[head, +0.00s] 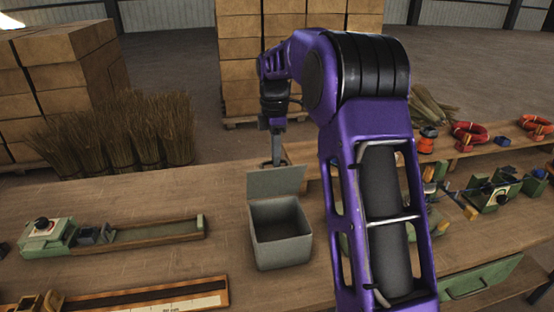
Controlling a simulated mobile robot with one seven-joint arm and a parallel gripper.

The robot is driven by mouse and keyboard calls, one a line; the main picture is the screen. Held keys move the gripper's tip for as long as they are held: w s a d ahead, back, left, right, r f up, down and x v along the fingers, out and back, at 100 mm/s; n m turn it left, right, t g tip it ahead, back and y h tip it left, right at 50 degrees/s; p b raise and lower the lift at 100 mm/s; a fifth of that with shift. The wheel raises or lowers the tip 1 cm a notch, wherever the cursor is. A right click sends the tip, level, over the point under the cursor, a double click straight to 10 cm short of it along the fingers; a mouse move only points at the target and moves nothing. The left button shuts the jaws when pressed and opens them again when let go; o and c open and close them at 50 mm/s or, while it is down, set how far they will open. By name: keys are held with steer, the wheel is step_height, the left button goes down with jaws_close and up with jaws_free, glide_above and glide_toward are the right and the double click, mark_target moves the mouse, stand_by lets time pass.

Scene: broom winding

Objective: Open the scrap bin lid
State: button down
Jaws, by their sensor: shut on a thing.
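The scrap bin (281,252) is a grey-green open box on the wooden table, in the middle of the head view. Its lid (262,182) stands raised at the back of the bin, and the bin's inside shows empty. My gripper (277,160) is at the top edge of the lid, pointing down, shut on the lid. The fingertips are small and partly hidden behind the lid. My purple arm reaches over from the right and covers the table just right of the bin.
A green machine with a long tray (140,234) lies left of the bin. A wooden ruler board (150,298) is at the front left. Bundles of broom straw (120,135) and stacked boxes (240,60) stand behind the table. Red rings (469,132) and green tools lie at the right.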

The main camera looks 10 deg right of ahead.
steer(key=w, duration=0.7)
steer(key=shift+w+f, duration=0.3)
steer(key=shift+w, duration=0.1)
stand_by(0.3)
steer(key=c, duration=0.9)
jaws_free()
steer(key=shift+w+r, duration=0.15)
steer(key=shift+r, duration=1.75)
steer(key=shift+w+r, duration=0.1)
steer(key=shift+r, duration=1.75)
steer(key=shift+c, duration=0.2)
